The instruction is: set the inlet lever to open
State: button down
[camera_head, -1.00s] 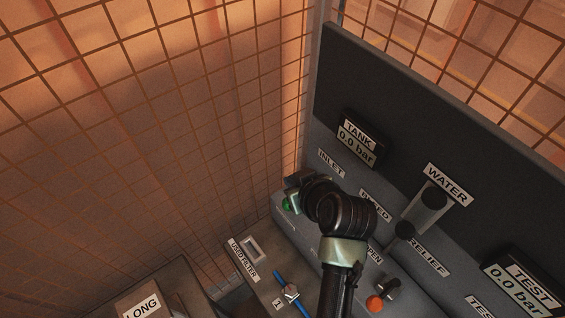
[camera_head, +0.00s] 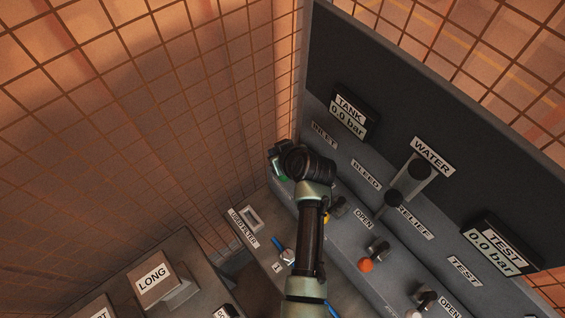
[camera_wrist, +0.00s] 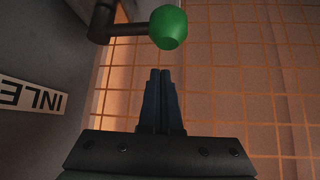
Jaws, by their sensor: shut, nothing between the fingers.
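The inlet lever shows in the wrist view as a dark bar with a green knob (camera_wrist: 169,27) on its end, coming out of the panel at the upper left. My gripper (camera_wrist: 160,72) is shut and empty, with its fingertips just below the knob in the picture and seemingly apart from it. In the head view my gripper (camera_head: 276,158) is beside the green knob (camera_head: 283,178), and my wrist hides most of the lever. The INLET label (camera_head: 324,135) is on the panel, and it also shows upside down in the wrist view (camera_wrist: 33,97).
Right of my arm are the BLEED label (camera_head: 366,174), an orange knob (camera_head: 365,265) and the WATER housing (camera_head: 412,182). The TANK gauge (camera_head: 348,117) reads 0.0 bar. A LONG box (camera_head: 157,281) is at lower left.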

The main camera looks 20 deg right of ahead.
jog(key=shift+s+d+f+p, duration=0.1)
jog(key=shift+s+f+p, duration=0.05)
jog(key=shift+s+p, duration=0.4)
jog(key=shift+s+d+f+p, duration=0.2)
jog(key=shift+s+p, duration=0.1)
jog(key=shift+s, duration=0.4)
jog(key=shift+s+d+f+p, duration=0.1)
jog(key=shift+s+f+p, duration=0.05)
jog(key=shift+s+p, duration=0.4)
jog(key=shift+s+f+b, duration=0.1)
jog(key=shift+b, duration=0.3)
